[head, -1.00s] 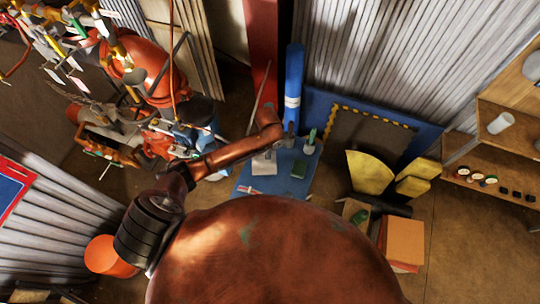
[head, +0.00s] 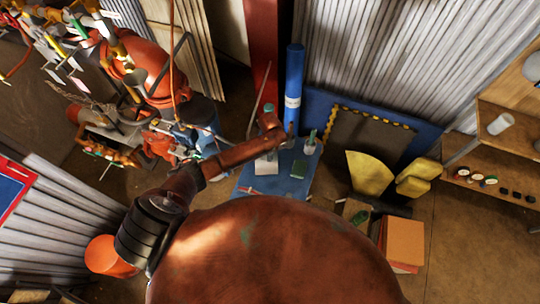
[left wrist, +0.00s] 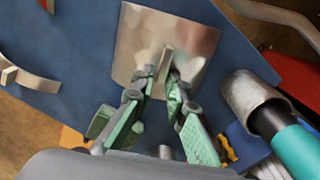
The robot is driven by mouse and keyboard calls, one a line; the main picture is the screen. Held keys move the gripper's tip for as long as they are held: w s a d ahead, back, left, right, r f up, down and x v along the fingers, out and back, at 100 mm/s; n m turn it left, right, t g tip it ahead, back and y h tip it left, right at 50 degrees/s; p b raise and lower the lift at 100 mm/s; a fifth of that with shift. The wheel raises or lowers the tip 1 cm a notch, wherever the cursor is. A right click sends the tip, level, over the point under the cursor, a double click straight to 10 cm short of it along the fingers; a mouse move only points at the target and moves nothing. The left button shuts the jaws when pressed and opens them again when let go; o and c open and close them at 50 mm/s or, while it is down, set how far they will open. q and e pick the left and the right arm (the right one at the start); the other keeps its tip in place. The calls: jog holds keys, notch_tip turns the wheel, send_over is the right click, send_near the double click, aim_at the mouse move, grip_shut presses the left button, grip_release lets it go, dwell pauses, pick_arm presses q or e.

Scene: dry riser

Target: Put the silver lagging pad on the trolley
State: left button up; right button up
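The silver lagging pad (left wrist: 172,28) is a shiny square plate with a raised tab at its middle. In the left wrist view it is over the blue trolley top (left wrist: 85,75); I cannot tell whether it rests on it. My left gripper (left wrist: 161,74) has its green-padded fingers drawn close on both sides of the tab and appears shut on it. In the head view the pad (head: 266,168) shows below the end of my left arm, over the trolley (head: 290,187); the fingertips are hidden there. My right gripper is not in view.
Yellow pieces (head: 370,173) and an orange box (head: 404,241) are to the right.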

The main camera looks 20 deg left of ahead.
pick_arm(q)
jog(key=shift+o, duration=1.1)
jog(key=shift+r, duration=0.1)
notch_tip(320, 180, up, 12)
